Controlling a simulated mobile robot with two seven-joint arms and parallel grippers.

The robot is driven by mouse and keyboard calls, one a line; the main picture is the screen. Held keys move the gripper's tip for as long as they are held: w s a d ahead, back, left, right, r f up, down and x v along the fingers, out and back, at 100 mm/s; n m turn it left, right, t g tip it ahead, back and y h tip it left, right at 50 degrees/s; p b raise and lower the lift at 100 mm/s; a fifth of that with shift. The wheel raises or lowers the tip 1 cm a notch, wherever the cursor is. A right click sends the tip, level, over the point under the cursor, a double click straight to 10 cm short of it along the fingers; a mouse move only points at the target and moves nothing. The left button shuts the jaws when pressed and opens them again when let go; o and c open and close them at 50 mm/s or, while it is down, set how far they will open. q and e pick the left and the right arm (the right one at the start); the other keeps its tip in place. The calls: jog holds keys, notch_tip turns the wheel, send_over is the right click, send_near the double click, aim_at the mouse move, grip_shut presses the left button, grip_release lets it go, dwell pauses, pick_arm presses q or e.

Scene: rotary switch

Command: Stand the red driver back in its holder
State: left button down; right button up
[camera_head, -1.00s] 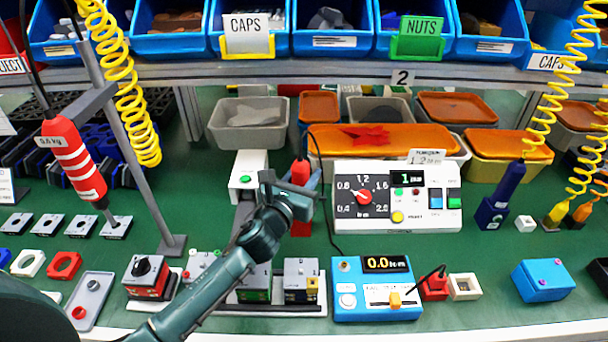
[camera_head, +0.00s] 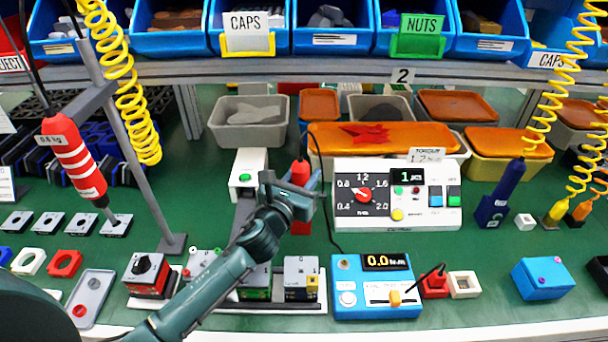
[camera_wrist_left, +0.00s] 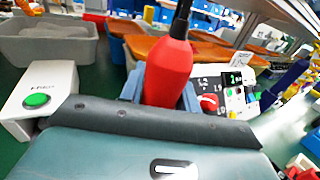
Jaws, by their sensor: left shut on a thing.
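The red driver (camera_head: 301,171) stands roughly upright in the head view, between the fingers of my left gripper (camera_head: 296,186). In the left wrist view the red driver (camera_wrist_left: 168,72) fills the middle, with a grey-blue finger on each side and its dark top pointing up. My left gripper is shut on it. A red block (camera_head: 301,228), seemingly the holder, shows just below the gripper. The gripper hides the driver's lower part, so I cannot tell whether its tip is inside the holder. My right gripper is not in view.
A white box with a green button (camera_head: 248,173) stands close left of the gripper. The white dial panel (camera_head: 397,196) is close right, and the blue torque meter (camera_head: 375,287) is in front. Another red driver (camera_head: 74,158) hangs at left. A blue driver (camera_head: 503,192) stands at right.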

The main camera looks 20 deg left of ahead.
pick_arm(q)
jog(key=shift+f, duration=0.2)
dwell(0.5)
jog(key=c, duration=0.9)
grip_release()
jog(key=shift+f, duration=0.15)
jog(key=shift+s, duration=0.1)
jog(key=s, duration=0.4)
jog(key=s+a+b, duration=0.1)
jog(key=s, duration=0.3)
jog(key=s+a, duration=0.1)
jog(key=s, duration=0.4)
